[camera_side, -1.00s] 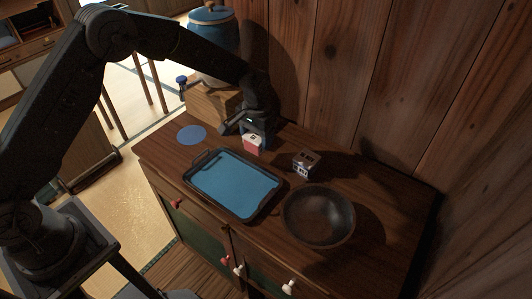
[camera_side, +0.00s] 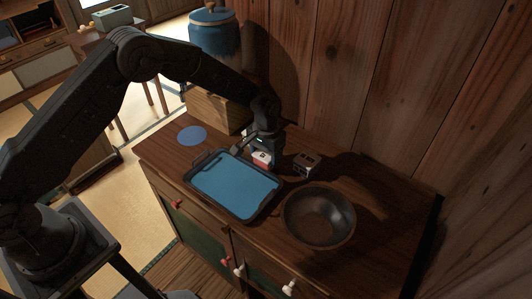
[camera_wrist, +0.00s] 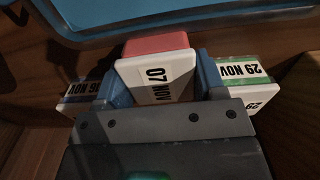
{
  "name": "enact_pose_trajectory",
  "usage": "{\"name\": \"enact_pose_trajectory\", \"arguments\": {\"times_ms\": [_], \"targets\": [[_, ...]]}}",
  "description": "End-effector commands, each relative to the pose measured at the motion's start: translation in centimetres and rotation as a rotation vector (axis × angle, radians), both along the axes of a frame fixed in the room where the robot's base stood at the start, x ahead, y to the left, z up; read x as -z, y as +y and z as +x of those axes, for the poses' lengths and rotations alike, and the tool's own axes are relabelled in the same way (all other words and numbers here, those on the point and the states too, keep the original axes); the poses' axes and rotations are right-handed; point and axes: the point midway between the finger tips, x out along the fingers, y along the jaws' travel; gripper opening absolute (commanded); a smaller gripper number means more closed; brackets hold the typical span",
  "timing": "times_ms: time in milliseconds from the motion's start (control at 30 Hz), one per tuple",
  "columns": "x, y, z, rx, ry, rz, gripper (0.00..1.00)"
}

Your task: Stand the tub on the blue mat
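The tub (camera_side: 262,158) is white with a red end, just behind the back edge of the tray. In the wrist view the tub (camera_wrist: 157,75) shows a "07 NOV" label. My gripper (camera_side: 264,148) is shut on it, with a blue finger on each side (camera_wrist: 160,80). I cannot tell how far it is above the cabinet top. A flat round blue mat (camera_side: 191,135) lies bare at the left back of the cabinet top. A blue sheet (camera_side: 235,185) also lines the dark tray (camera_side: 246,216).
A small box (camera_side: 306,164) stands right of my gripper. The wrist view shows a "26 NOV" tub (camera_wrist: 82,92) and a green-and-white "29 NOV" tub (camera_wrist: 240,72) close beside my fingers. A dark bowl (camera_side: 319,217) stands at right. A wooden crate (camera_side: 215,112) stands behind the round mat.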

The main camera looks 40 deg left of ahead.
Motion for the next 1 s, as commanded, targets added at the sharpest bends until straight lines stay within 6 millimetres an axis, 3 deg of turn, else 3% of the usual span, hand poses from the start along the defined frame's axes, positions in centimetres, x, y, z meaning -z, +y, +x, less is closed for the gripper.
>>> {"name": "enact_pose_trajectory", "arguments": {"times_ms": [100, 467, 1000], "targets": [[0.0, 0.0, 0.0, 0.0, 0.0, 0.0, 0.74], [-1.0, 0.0, 0.0, 0.0, -0.002, 0.0, 0.74], [-11.0, 0.0, 0.1, 0.0, -0.003, 0.0, 0.74]]}}
